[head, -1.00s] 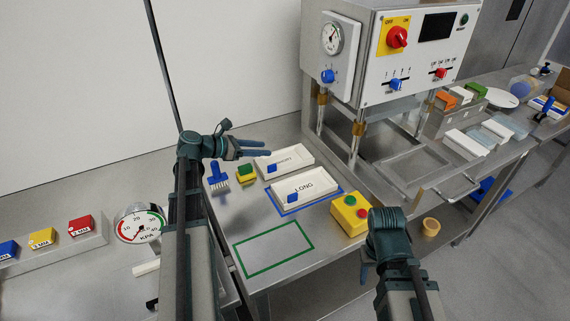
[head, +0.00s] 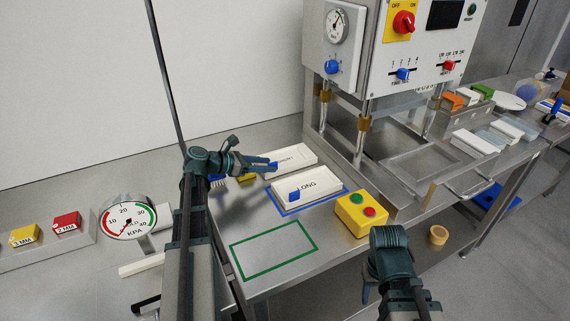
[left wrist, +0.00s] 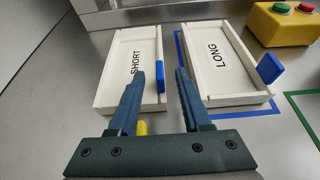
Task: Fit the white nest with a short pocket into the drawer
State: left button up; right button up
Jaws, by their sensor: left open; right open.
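The white nest marked SHORT (head: 297,157) lies on the metal table behind the white nest marked LONG (head: 315,184). In the left wrist view the SHORT nest (left wrist: 125,60) is left and the LONG nest (left wrist: 222,58) right, each with a blue tab. My left gripper (left wrist: 161,85) is open and empty. Its left finger overlaps the SHORT nest's near right part, by its blue tab (left wrist: 161,80); contact cannot be told. In the head view my left gripper (head: 270,166) partly hides that nest. My right gripper (head: 366,288) is low, mostly hidden by its wrist. The metal drawer (head: 449,177) appears pulled out under the machine.
A blue outline (head: 283,212) surrounds the LONG nest. A green outline (head: 240,262) on the table is empty. A yellow button box (head: 350,222) stands at the table's right edge. White and grey blocks (head: 474,142) stand right of the drawer.

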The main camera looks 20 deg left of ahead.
aim_at(281, 168)
pick_arm(q)
jog(key=b+x, duration=0.2)
jog(key=x, duration=0.4)
jog(key=shift+f, duration=0.15)
grip_shut()
